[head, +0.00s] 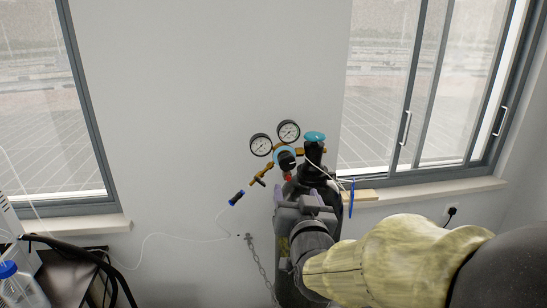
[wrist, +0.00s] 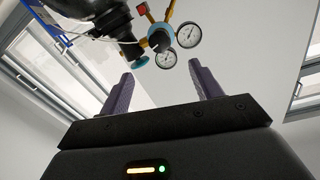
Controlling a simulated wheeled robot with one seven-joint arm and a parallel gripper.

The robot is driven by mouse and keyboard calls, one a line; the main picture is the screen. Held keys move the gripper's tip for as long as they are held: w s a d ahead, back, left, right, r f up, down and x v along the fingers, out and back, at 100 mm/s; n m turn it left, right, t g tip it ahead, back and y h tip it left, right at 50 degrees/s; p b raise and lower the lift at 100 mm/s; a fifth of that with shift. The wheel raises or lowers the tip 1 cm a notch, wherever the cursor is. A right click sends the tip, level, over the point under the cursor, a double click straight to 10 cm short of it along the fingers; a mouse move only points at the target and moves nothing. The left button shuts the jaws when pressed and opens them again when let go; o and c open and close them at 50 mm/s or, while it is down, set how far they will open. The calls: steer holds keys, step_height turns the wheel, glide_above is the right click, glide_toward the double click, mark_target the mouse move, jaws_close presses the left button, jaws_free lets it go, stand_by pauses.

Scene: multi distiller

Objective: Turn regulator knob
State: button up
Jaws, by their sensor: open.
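The regulator (head: 262,176) is a brass fitting with two round white-faced gauges (head: 289,132) on a dark gas cylinder (head: 325,220). A black knob (head: 287,160) with a blue part behind it sits at its middle, below the gauges. A teal valve handwheel (head: 315,136) tops the cylinder just right of it. My gripper (head: 306,190) is in front of the cylinder, below the knob in the head view, and hides part of the cylinder. In the wrist view its purple fingers (wrist: 162,72) are spread and empty. The regulator (wrist: 172,14) and gauges lie beyond the fingertips, not between them.
A chain (head: 255,258) hangs from the wall left of the cylinder. A thin white hose runs left from the blue-black hose end (head: 236,198). Windows stand on both sides, with a wooden piece (head: 360,195) on the right sill. A bottle (head: 10,275) is at lower left.

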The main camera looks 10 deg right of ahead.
mark_target(287, 165)
steer(key=w+p, duration=0.2)
steer(key=w, duration=0.3)
steer(key=w+p, duration=0.2)
steer(key=w, duration=0.3)
steer(key=w+d+p, duration=0.1)
steer(key=w+p, duration=0.2)
steer(key=w, duration=0.2)
steer(key=shift+w, duration=0.1)
steer(key=shift+c, duration=0.4)
steer(key=c, duration=0.9)
